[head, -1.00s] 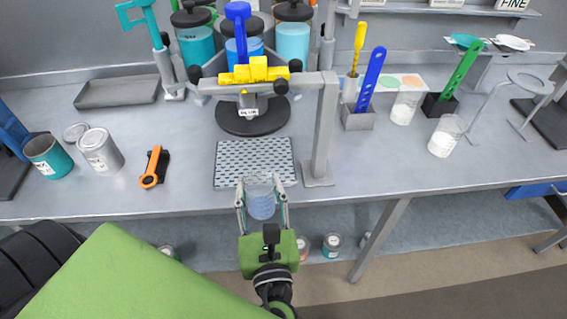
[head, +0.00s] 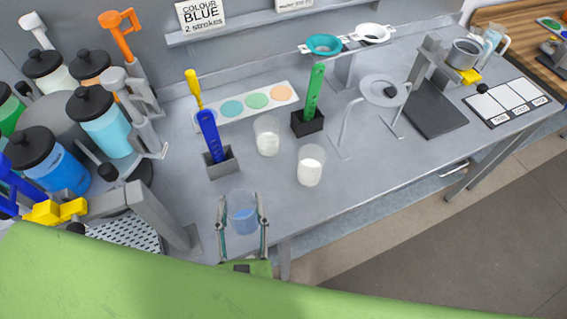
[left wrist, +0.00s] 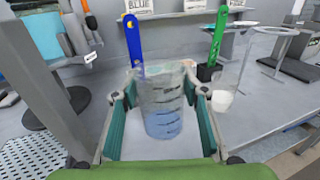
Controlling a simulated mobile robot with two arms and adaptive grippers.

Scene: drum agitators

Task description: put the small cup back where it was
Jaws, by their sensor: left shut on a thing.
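My left gripper (head: 243,222) is shut on a small clear cup (head: 242,212) with blue liquid in it, held upright near the table's front edge. The cup (left wrist: 165,115) also shows between the teal fingers (left wrist: 160,125) in the left wrist view, with dark marks on its wall. Two other clear cups with white contents stand on the table: one at the back (head: 267,136) beside the colour strip, one nearer the front (head: 311,166). I cannot tell by sight which spot the held cup came from. My right gripper is not in view.
A grey holder (head: 222,164) with blue and yellow sticks and a black holder (head: 307,122) with a green stick stand behind. A grey post (head: 158,215) and perforated drip tray (head: 125,234) are at the left. A ring stand (head: 384,92) is at the right. The front table strip right of the cup is clear.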

